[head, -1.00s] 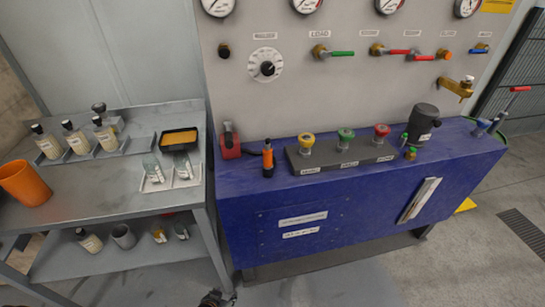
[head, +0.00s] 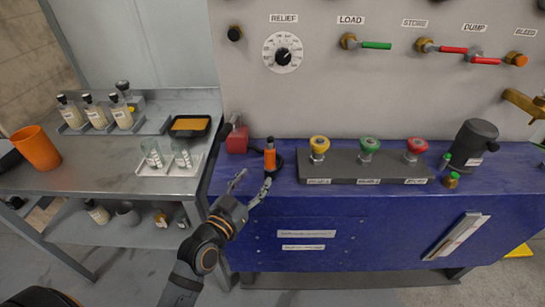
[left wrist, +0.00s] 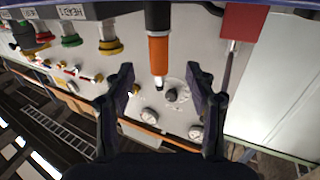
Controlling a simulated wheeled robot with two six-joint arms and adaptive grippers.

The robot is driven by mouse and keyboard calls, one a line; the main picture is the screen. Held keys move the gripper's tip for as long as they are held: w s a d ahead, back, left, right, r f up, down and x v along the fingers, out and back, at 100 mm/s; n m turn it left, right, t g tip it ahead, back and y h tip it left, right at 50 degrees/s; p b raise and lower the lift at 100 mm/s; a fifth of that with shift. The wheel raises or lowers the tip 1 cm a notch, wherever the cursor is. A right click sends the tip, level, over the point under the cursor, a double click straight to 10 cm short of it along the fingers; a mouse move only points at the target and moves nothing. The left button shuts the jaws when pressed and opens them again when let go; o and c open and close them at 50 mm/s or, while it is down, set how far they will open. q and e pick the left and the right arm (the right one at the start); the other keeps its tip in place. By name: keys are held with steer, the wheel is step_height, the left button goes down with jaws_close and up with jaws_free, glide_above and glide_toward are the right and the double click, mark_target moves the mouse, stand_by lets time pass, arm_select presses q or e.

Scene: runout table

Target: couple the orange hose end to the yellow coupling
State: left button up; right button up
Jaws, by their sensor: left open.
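My right gripper is not in view.
A red box (head: 236,140) sits close left of the hose end. The green coupling (head: 369,147) and red coupling (head: 416,148) share the dark block (head: 340,172). A dark cylinder (head: 475,142) stands farther right. A grey side table (head: 100,165) holds bottles and an orange cup (head: 36,147).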

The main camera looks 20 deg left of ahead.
mark_target(267, 161)
arm_select(q)
steer(key=w, duration=0.4)
steer(key=shift+d, duration=0.4)
steer(key=shift+w, duration=0.25)
steer(key=shift+r, duration=0.1)
steer(key=shift+w+d+r+p, duration=0.15)
steer(key=shift+w+r+p, duration=0.2)
steer(key=shift+w, duration=0.2)
steer(key=shift+w+d+r+p, duration=0.1)
steer(key=shift+w+r+p, duration=0.15)
steer(key=shift+w+p, duration=0.25)
steer(key=w, duration=0.2)
steer(key=shift+w+d+f, duration=0.25)
steer(key=shift+w+f, duration=0.05)
steer(key=shift+w, duration=0.1)
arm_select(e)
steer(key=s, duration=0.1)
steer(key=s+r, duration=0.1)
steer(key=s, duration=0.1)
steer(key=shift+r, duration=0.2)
arm_select(q)
steer(key=shift+s, duration=0.15)
steer(key=shift+c, duration=0.2)
jaws_close()
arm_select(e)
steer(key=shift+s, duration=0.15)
